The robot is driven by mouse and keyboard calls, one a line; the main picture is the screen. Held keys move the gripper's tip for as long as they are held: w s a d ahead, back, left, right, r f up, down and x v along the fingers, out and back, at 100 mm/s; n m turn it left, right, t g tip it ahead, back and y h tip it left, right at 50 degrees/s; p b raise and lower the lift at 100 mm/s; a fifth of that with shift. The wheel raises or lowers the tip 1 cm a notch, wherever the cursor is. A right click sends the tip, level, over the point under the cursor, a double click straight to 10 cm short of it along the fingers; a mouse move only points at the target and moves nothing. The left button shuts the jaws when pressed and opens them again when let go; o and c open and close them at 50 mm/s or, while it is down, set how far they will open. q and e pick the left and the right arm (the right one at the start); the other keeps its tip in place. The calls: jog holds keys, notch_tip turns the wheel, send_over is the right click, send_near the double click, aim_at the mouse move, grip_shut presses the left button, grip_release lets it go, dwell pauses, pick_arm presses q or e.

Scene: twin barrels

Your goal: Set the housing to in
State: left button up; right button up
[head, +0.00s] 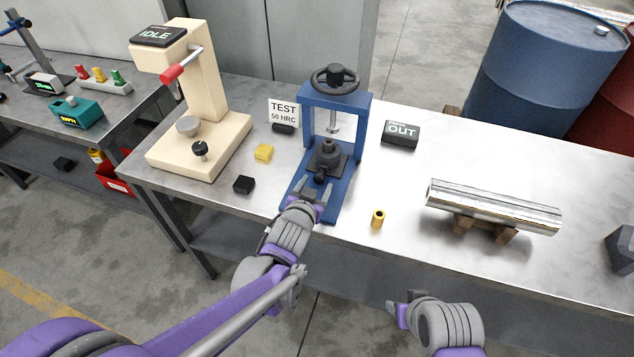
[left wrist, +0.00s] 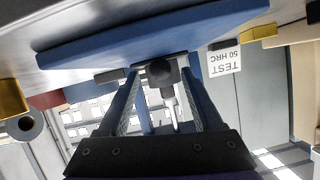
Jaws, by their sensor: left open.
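The dark grey housing (head: 327,158) sits on the base of the blue press (head: 304,120), under its ram and handwheel (head: 335,78). A short stub on the housing faces the front. A dark block (head: 400,134) right of the press reads "OUT". My left gripper (head: 318,190) is open just in front of the housing, over the front of the press base. In the left wrist view the scene is upside down, and a dark rounded part (left wrist: 160,72) shows between the spread fingers; contact cannot be told. My right gripper (head: 402,310) is low, in front of the bench.
A small brass bushing (head: 378,218) stands right of the press base. A shiny bar (head: 495,205) lies on wooden blocks farther right.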

aim_at(326, 162)
pick_arm(q)
jog(key=shift+x, duration=1.1)
grip_shut()
dwell(0.7)
